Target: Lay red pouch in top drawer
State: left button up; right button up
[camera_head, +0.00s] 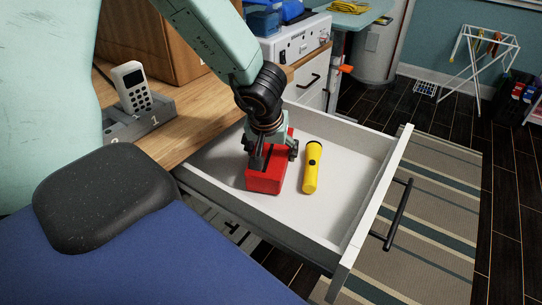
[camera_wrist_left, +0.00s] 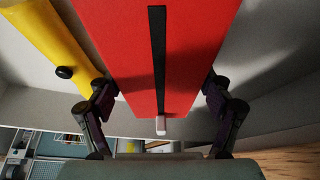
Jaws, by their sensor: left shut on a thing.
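The red pouch (camera_head: 265,181) is inside the open top drawer (camera_head: 345,206) in the head view, at or just above its floor; I cannot tell if it touches. My left gripper (camera_head: 271,156) reaches down from above and is shut on the pouch. In the left wrist view the red pouch (camera_wrist_left: 150,60), with a black zip line and a pale pull tab, sits between the two fingers (camera_wrist_left: 160,110). A yellow flashlight (camera_head: 312,168) lies in the drawer just right of the pouch; it also shows in the left wrist view (camera_wrist_left: 50,45). My right gripper is not in view.
A wooden counter (camera_head: 205,119) with a grey tray (camera_head: 140,119) and a white handset (camera_head: 131,87) borders the drawer on the left. The drawer's right half is bare. A striped rug (camera_head: 440,215) lies on the dark floor, and a white drying rack (camera_head: 484,50) stands farther back.

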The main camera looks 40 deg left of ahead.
pick_arm(q)
jog(key=shift+w+a+f, duration=0.15)
jog(key=shift+w+f, duration=0.15)
jog(key=shift+w, duration=0.15)
jog(key=shift+w+f, duration=0.1)
jog(key=shift+w, duration=0.1)
jog(key=o, duration=1.2)
jog(key=shift+s+d, duration=0.1)
jog(key=shift+d, duration=0.1)
jog(key=shift+o, duration=1.3)
jog(key=shift+s+r, duration=0.35)
jog(key=shift+s, duration=0.05)
jog(key=shift+o, duration=0.3)
jog(key=shift+w+a+f, duration=0.1)
jog(key=shift+w+f, duration=0.05)
jog(key=shift+w, duration=0.2)
jog(key=p+v, duration=0.7)
jog(key=v, duration=0.4)
jog(key=shift+s+r+p, duration=0.35)
jog(key=shift+r+p, duration=0.05)
jog(key=shift+r, duration=0.15)
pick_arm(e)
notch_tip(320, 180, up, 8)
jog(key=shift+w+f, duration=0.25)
